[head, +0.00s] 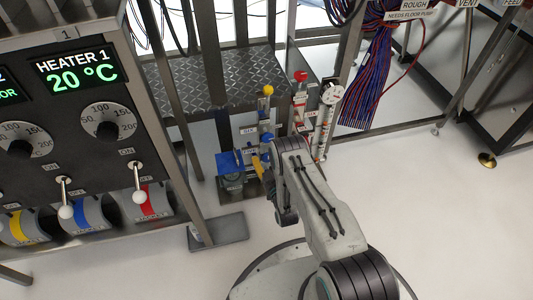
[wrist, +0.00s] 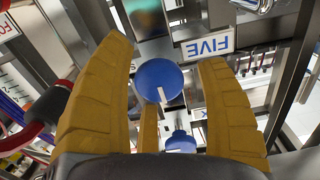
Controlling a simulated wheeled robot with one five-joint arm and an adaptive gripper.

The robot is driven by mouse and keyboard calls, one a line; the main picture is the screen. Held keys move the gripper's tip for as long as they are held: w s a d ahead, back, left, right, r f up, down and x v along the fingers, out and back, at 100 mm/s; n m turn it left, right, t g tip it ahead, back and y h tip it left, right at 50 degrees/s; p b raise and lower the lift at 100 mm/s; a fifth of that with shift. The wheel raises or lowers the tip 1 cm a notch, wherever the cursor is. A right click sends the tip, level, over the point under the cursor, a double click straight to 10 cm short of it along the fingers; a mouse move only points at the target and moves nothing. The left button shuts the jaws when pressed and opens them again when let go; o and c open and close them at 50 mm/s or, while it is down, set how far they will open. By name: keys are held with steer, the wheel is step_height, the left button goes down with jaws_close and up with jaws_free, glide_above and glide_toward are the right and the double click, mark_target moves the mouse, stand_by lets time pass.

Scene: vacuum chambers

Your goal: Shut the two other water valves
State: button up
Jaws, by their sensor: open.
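My gripper (wrist: 163,62) has its yellow fingers spread wide in the wrist view. A round blue valve knob (wrist: 158,80) with a white mark shows between the fingers, with no visible contact. A second blue knob (wrist: 181,142) shows lower, partly hidden by my gripper. In the head view my gripper (head: 260,168) is at the valve stand, beside a blue handle (head: 229,163) and just below a blue knob (head: 267,137). A yellow knob (head: 268,90) and a red knob (head: 300,76) stand higher behind. I cannot tell which valves are shut.
A label reading FIVE (wrist: 208,46) is beside the knob. The heater panel (head: 80,125) is at left. White floor is open at right.

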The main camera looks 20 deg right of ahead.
stand_by(0.3)
steer(key=c, duration=1.2)
steer(key=shift+w+r+m, duration=0.1)
steer(key=shift+r+m, duration=0.05)
steer(key=shift+m, duration=0.25)
steer(key=m+p, duration=0.1)
steer(key=m, duration=0.3)
steer(key=shift+r+p, duration=0.1)
steer(key=shift+p, duration=0.2)
steer(key=m+p, duration=0.2)
steer(key=m, duration=0.2)
steer(key=shift+r, duration=0.15)
steer(key=m+p, duration=0.3)
steer(key=m, duration=0.2)
steer(key=shift+w+d, duration=0.1)
steer(key=shift+d+f+m+p, duration=0.15)
steer(key=shift+m+p, duration=0.2)
steer(key=shift+m, duration=0.6)
steer(key=shift+a+f+m+p, duration=0.1)
steer(key=shift+m+p, duration=0.2)
steer(key=shift+m, duration=0.65)
steer(key=shift+d+f+m, duration=0.1)
steer(key=shift+m, duration=0.2)
